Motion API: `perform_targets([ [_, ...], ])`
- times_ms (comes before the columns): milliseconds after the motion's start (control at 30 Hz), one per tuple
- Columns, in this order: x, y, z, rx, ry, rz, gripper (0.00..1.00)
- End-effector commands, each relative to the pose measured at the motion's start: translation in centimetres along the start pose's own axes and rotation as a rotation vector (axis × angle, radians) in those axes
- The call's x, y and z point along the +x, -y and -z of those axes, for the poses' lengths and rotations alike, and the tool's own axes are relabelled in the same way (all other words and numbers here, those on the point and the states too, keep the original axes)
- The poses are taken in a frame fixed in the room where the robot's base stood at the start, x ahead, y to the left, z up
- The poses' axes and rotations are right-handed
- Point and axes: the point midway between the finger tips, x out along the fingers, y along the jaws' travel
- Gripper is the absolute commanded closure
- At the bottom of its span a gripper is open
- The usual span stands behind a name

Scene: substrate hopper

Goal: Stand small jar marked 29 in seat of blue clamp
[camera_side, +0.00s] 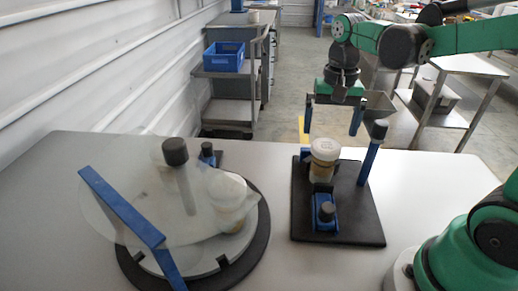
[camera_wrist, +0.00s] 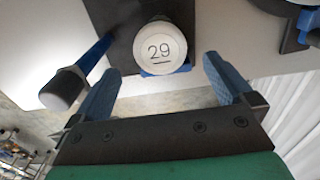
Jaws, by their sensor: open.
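The small jar marked 29 (camera_wrist: 160,48) has a white lid and faces the wrist camera. In the side view the jar (camera_side: 324,160) stands roughly upright at the blue clamp (camera_side: 325,198) on a black base plate (camera_side: 362,222). Blue clamp parts show at its left and in front; its foot is hidden, so I cannot tell how fully it sits in the seat. My gripper (camera_side: 331,131) is open, pointing down above and behind the jar. In the wrist view its two blue fingers (camera_wrist: 162,68) are apart, with the jar ahead between them, untouched as far as I see.
A blue post with a dark knob (camera_side: 372,150) rises close to the right of my gripper. At left, a round turntable (camera_side: 262,235) carries another pale-lidded jar (camera_side: 228,190) under a clear cover (camera_side: 150,210) with a blue bar (camera_side: 120,207).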

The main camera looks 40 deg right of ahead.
Motion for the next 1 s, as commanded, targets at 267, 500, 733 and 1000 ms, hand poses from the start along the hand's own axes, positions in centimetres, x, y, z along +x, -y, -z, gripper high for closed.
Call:
perform_targets([
  [267, -4.7, 0.0, 0.0, 0.0, 0.0, 0.0, 0.0],
  [500, -6.2, 0.1, -0.2, -0.019, -0.012, 0.007, 0.0],
  [733, -3.8, 1.3, -3.0, -0.347, -0.242, 0.13, 0.0],
  [1000, -0.6, 2.6, -5.8, -0.717, -0.548, 0.235, 0.0],
])
